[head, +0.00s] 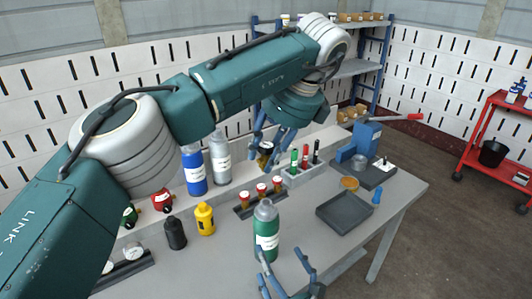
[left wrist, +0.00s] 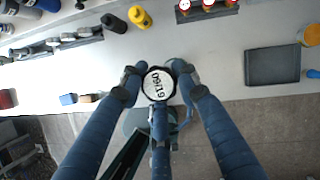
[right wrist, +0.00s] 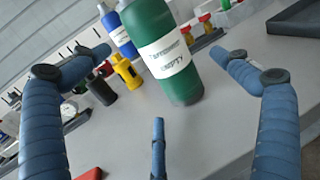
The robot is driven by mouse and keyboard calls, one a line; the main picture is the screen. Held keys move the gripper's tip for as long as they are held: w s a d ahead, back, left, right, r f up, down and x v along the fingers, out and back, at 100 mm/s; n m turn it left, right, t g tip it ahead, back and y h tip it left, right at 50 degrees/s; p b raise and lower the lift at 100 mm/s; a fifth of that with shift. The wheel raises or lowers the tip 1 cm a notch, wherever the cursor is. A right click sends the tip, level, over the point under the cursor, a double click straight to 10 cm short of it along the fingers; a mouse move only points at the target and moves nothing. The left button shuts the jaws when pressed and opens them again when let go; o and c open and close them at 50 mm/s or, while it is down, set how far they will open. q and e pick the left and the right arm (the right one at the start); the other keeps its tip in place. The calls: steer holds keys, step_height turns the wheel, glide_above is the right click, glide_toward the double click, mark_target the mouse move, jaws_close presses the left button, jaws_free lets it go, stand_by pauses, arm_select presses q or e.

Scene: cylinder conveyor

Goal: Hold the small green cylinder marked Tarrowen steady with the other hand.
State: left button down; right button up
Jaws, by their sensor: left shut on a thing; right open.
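The small green cylinder (head: 266,232) stands upright near the table's front edge, with a grey top and a white label. In the right wrist view it (right wrist: 160,22) looms close, its label reading Tarrowen with what looks like "empty" below. My right gripper (head: 283,268) is open and empty in front of it, fingers spread and apart from it. My left gripper (head: 272,138) is higher up and shut on a dark round thing (left wrist: 158,84) with a white, numbered end face. In the head view the fingers partly hide that held thing.
A yellow cylinder (head: 205,219) and a black one (head: 175,233) stand left of the green cylinder. Red-capped jars (head: 261,190) sit in a rack behind it. An empty grey tray (head: 345,228) lies to the right. Blue and silver cylinders (head: 194,172) stand at the back.

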mark_target(261, 144)
steer(key=v, duration=0.2)
steer(key=shift+s+d, duration=0.15)
steer(key=shift+s, duration=0.2)
arm_select(q)
steer(key=shift+r, duration=0.1)
arm_select(e)
steer(key=shift+s+d+r, duration=0.1)
steer(key=shift+s+d, duration=0.05)
steer(key=shift+s, duration=0.25)
arm_select(q)
steer(key=shift+r+p, duration=1.95)
steer(key=shift+r, duration=0.5)
arm_select(e)
step_height(261, 144, up, 4)
steer(key=shift+f, duration=0.2)
steer(key=shift+d, duration=0.1)
